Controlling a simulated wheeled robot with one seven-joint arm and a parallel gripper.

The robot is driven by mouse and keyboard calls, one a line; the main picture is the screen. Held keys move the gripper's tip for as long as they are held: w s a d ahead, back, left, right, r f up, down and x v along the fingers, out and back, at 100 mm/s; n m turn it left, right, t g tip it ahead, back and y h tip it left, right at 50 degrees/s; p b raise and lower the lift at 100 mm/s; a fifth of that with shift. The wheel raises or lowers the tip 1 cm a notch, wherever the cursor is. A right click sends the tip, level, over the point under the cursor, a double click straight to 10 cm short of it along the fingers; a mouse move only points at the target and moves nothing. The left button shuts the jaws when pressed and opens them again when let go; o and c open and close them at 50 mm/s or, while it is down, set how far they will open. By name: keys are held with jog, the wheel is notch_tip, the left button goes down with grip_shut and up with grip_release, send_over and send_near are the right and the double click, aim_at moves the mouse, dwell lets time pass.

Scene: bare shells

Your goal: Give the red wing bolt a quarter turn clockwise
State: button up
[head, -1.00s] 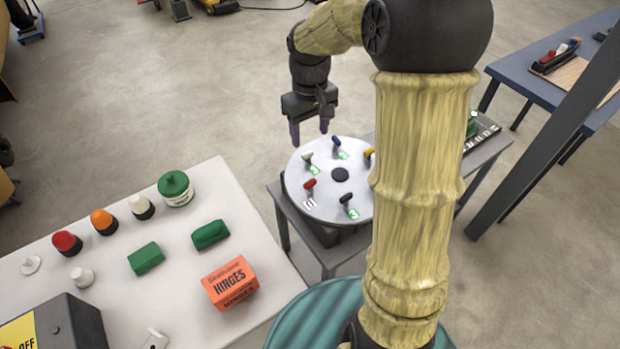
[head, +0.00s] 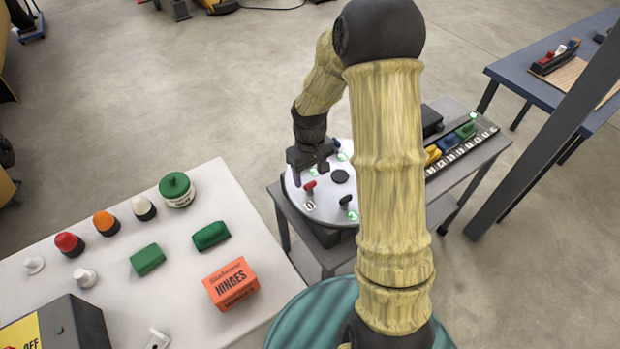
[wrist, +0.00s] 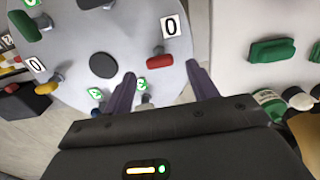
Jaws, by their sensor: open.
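The red wing bolt (head: 310,185) stands on the round pale disc (head: 325,208), beside a white label (head: 309,206) marked 0. In the wrist view the red wing bolt (wrist: 158,61) shows just past my fingertips, roughly midway between them. In the head view the gripper hides the white wing bolt.
A blue (head: 337,144) and a black wing bolt (head: 345,200) stand on the disc around a dark hub (head: 340,177). A white table (head: 190,285) with buttons, green blocks and an orange hinges box (head: 231,284) lies to the left. My arm hides the disc's right side.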

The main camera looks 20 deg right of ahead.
aim_at(310, 183)
jog(key=shift+f, duration=1.65)
jog(key=shift+c, duration=0.5)
jog(key=c, duration=0.9)
jog(key=shift+m, duration=0.4)
jog(key=m, duration=0.3)
jog(key=shift+b, duration=0.3)
jog(key=m, duration=0.4)
jog(key=shift+m, duration=0.4)
jog(key=m+p, duration=0.1)
jog(key=m, duration=0.3)
jog(key=shift+r+m, duration=0.1)
jog(key=shift+m, duration=0.2)
jog(key=shift+m+p, duration=0.75)
jog(key=shift+m, duration=1.35)
